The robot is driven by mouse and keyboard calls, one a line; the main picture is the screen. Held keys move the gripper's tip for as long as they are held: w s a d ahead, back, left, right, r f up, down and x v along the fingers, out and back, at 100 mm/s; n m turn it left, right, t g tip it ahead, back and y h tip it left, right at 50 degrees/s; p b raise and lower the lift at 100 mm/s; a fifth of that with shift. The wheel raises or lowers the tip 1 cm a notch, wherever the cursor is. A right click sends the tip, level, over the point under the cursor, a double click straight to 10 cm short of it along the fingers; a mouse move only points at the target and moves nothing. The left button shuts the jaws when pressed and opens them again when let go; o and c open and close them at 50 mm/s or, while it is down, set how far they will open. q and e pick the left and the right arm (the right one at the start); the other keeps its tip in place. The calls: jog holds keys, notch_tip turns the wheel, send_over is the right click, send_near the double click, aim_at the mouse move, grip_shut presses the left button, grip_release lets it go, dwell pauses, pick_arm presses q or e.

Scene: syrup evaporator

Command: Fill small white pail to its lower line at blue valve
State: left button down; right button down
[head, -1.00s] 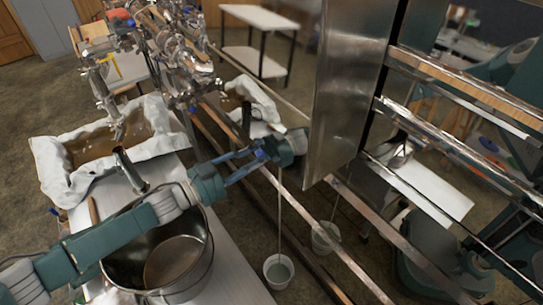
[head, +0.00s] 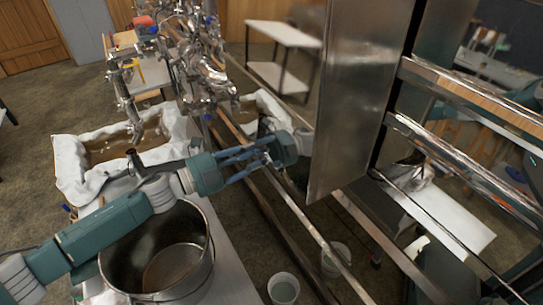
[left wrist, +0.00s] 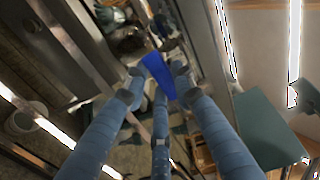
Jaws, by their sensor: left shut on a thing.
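My left gripper (head: 268,158) reaches in from the left, its blue fingers closed just left of the tall steel panel. In the left wrist view the fingers close around a bright blue valve handle (left wrist: 158,75). A small white pail (head: 283,288) stands low below the gripper, with greyish contents; I cannot make out its lines. A second small white pail (head: 335,258) stands behind it, partly hidden by a rail. A pale round pail (left wrist: 25,118) also shows in the left wrist view. I see no clear right gripper.
The steel panel (head: 355,100) and long metal rails (head: 460,150) crowd the right. A large steel pot (head: 115,270) stands beneath my left arm. A cloth-lined tray (head: 75,180) is at the left, with metal pipework (head: 190,50) behind it.

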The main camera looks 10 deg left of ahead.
pick_arm(q)
jog(key=shift+w+a+r+m, duration=0.25)
jog(key=shift+r+m, duration=0.2)
jog(key=shift+m, duration=0.05)
jog(key=shift+r, duration=0.1)
jog(key=c, duration=1.7)
grip_release()
jog(key=shift+a, duration=0.1)
jog(key=shift+o, duration=0.2)
jog(key=v, duration=1.2)
jog(key=shift+s, duration=0.25)
